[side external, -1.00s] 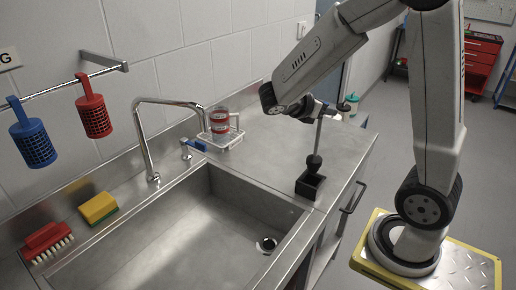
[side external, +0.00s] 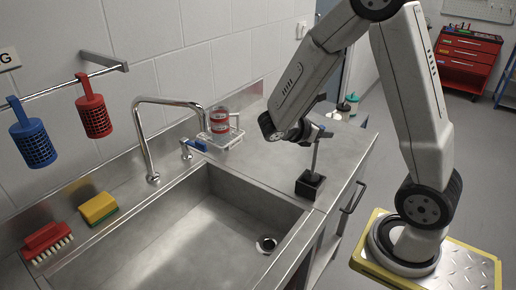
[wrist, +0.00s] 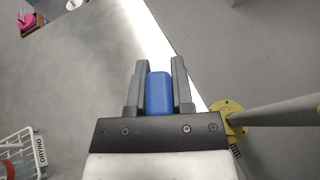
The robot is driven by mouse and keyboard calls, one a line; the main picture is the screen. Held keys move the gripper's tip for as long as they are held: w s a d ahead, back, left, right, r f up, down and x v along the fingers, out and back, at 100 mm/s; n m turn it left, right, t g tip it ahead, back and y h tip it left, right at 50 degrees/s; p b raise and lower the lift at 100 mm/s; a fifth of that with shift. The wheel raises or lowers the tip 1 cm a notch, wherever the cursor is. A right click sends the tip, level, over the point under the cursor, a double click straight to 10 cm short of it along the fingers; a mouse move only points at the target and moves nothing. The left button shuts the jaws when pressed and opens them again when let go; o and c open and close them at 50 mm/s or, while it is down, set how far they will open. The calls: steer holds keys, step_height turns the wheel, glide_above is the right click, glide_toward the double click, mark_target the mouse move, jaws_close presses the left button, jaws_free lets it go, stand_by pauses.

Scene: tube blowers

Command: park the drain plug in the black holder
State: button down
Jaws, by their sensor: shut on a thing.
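The drain plug is a thin upright metal rod (side external: 316,155) with a blue handle (wrist: 159,93) at its top. My gripper (wrist: 160,66) is shut on the blue handle, with one finger on each side of it. In the side view my gripper (side external: 320,131) is above the black holder (side external: 308,188), a small square block on the steel counter beside the sink's right rim. The rod runs down to the holder. The black plug end is down in the holder's opening and mostly hidden; whether it touches the bottom cannot be seen.
The sink basin (side external: 205,232) with its open drain (side external: 266,244) lies left of the holder. The tap (side external: 147,150) and a white wire rack (side external: 224,139) with a red-banded jar stand behind. The counter's right edge is close to the holder.

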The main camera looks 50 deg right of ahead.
steer(key=shift+f, duration=0.45)
steer(key=shift+c, duration=2.4)
jaws_free()
steer(key=v, duration=1.2)
